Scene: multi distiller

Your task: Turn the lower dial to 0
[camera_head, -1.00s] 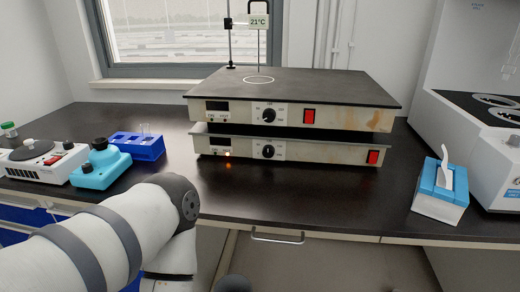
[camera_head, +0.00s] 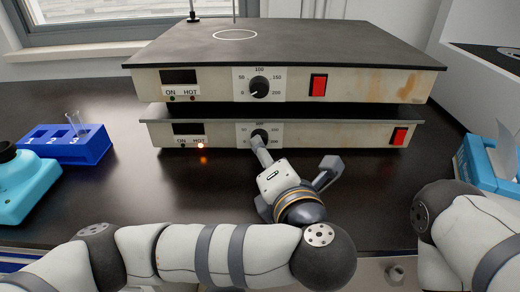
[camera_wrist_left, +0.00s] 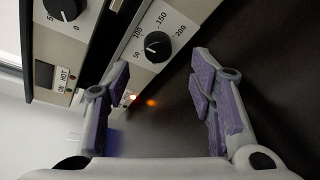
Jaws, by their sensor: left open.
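The lower dial (camera_head: 260,136) is a black knob on the front panel of the lower hot plate (camera_head: 330,134). In the head view a finger of my left gripper (camera_head: 296,162) overlaps its lower edge. The left wrist view shows the lower dial (camera_wrist_left: 158,46) with marks from 50 to 200; its pointer seems turned toward the 50 side. There my left gripper (camera_wrist_left: 160,82) is open, with its fingers on either side of the dial's line and nothing between them. I cannot tell whether a finger touches the dial. My right gripper is out of view.
The upper hot plate (camera_head: 290,45) with its own dial (camera_head: 259,87) sits just above. An orange HOT light (camera_head: 203,146) glows on the lower panel. Red switches (camera_head: 398,136) are at the right. A blue tube rack (camera_head: 70,146) stands left, a tissue box (camera_head: 490,165) right.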

